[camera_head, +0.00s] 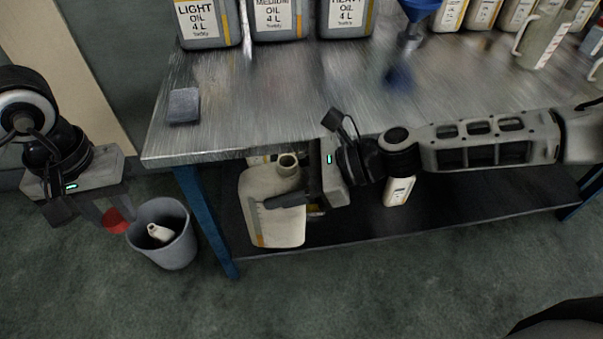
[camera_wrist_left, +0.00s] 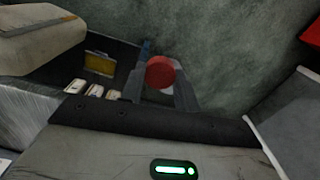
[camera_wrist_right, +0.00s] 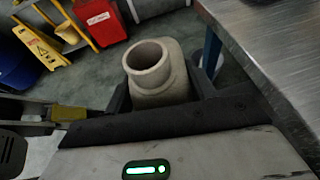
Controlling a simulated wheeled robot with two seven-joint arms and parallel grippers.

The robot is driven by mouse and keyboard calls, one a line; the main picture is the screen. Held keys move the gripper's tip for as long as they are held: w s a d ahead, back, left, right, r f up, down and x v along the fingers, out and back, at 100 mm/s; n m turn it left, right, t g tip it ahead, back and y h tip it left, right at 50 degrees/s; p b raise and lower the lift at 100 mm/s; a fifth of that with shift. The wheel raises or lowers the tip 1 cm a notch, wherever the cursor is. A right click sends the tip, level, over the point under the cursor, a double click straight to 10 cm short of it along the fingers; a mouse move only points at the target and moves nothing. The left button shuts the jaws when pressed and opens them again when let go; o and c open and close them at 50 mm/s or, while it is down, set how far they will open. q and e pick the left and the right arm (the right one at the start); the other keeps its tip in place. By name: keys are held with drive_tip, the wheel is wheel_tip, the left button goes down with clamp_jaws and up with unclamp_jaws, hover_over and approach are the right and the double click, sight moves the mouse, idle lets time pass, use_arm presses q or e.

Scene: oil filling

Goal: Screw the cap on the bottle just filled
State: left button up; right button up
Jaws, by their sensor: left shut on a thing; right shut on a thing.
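A cream bottle (camera_head: 282,225) with an open, uncapped neck (camera_head: 288,160) is held upright in front of the workbench. My right gripper (camera_head: 285,200) is shut on the bottle's body. The open neck also shows in the right wrist view (camera_wrist_right: 148,62). My left gripper (camera_head: 108,212) is at the left, shut on a red cap (camera_head: 116,220). The cap shows between the fingertips in the left wrist view (camera_wrist_left: 160,73). The cap is apart from the bottle, well to its left.
A grey bin (camera_head: 170,250) with a white bottle inside stands below the left gripper. The metal workbench (camera_head: 240,120) carries oil cans, a grey sponge (camera_head: 184,105) and a blue funnel (camera_head: 420,6). A lower shelf (camera_head: 440,220) holds small bottles. A yellow caution sign (camera_wrist_right: 40,45) stands on the floor.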

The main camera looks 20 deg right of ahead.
drive_tip(key=shift+w+a+f+n+g+y, duration=0.1)
drive_tip(key=shift+a+f+n+g+y, duration=0.05)
drive_tip(key=shift+a+n+g, duration=0.4)
drive_tip(key=shift+w+a+f+n+g+y, duration=0.15)
drive_tip(key=shift+a+n+g, duration=0.25)
drive_tip(key=shift+n+g, duration=0.2)
drive_tip(key=shift+s, duration=0.15)
use_arm(q)
drive_tip(key=w+d+r+m, duration=0.1)
drive_tip(key=w+d+r, duration=0.1)
drive_tip(key=d, duration=0.4)
drive_tip(key=w+d+r+m, duration=0.1)
drive_tip(key=d+r+m, duration=0.15)
drive_tip(key=d, duration=0.35)
wheel_tip(320, 180, up, 5)
drive_tip(key=m, duration=0.2)
hover_over(276, 171)
drive_tip(key=shift+r, duration=0.2)
drive_tip(key=shift+f, duration=0.1)
drive_tip(key=shift+f, duration=1.9)
drive_tip(key=shift+f, duration=0.9)
